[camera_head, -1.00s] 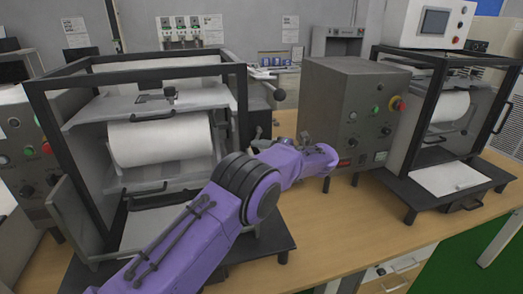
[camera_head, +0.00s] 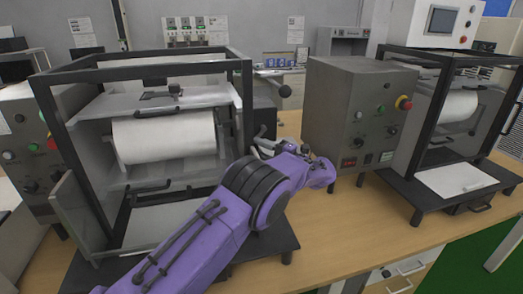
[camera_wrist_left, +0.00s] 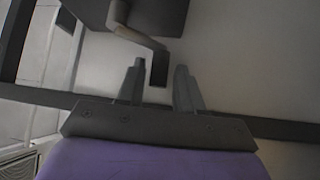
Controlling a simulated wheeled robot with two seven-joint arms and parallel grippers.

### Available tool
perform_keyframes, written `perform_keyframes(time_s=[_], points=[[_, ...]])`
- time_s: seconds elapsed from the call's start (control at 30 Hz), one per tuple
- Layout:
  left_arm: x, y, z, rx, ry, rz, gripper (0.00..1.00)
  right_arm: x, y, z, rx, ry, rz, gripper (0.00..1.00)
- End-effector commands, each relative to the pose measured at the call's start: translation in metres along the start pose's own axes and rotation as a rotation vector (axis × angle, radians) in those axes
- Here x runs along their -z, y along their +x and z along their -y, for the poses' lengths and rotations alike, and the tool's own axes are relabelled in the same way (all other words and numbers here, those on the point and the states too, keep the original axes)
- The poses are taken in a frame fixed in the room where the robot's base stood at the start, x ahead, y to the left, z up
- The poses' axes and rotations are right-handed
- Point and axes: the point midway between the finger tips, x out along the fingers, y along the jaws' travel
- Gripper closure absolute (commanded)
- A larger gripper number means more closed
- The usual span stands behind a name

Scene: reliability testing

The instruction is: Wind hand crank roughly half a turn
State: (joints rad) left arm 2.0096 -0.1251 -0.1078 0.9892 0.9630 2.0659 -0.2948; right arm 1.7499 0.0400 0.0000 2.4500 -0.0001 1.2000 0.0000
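The hand crank shows in the left wrist view as a bent grey arm (camera_wrist_left: 135,32) ending in a dark handle (camera_wrist_left: 159,68). In the head view it is a small shape at the right side of the left framed machine (camera_head: 238,95), partly hidden by my gripper. My left gripper (camera_head: 262,148) points left toward that side of the machine. In the wrist view its two fingers (camera_wrist_left: 160,88) are apart, with the handle's end between or just ahead of their tips. I see no finger pressed on the handle. My right gripper is not in view.
A grey control box (camera_head: 350,115) with buttons stands close to the right of my left wrist. A second framed machine (camera_head: 445,185) stands further right. Bare wooden table (camera_head: 345,225) lies in front of the box.

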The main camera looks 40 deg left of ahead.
Motion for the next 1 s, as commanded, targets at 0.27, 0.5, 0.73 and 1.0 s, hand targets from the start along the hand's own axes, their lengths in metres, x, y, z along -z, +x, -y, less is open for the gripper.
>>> perform_keyframes(time_s=[0.27, 0.5, 0.73, 1.0], points=[[0.000, 0.000, 0.000, 0.000, -0.001, 0.001, 0.54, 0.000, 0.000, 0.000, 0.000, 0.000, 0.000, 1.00], [-0.001, -0.034, 0.004, -0.002, -0.004, 0.005, 0.54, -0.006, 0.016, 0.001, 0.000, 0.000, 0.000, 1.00], [-0.001, -0.086, 0.004, -0.002, -0.005, 0.004, 0.54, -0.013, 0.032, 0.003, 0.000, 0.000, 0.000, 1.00], [0.000, -0.106, 0.000, 0.001, -0.001, 0.000, 0.54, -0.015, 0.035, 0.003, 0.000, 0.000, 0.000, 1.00]])
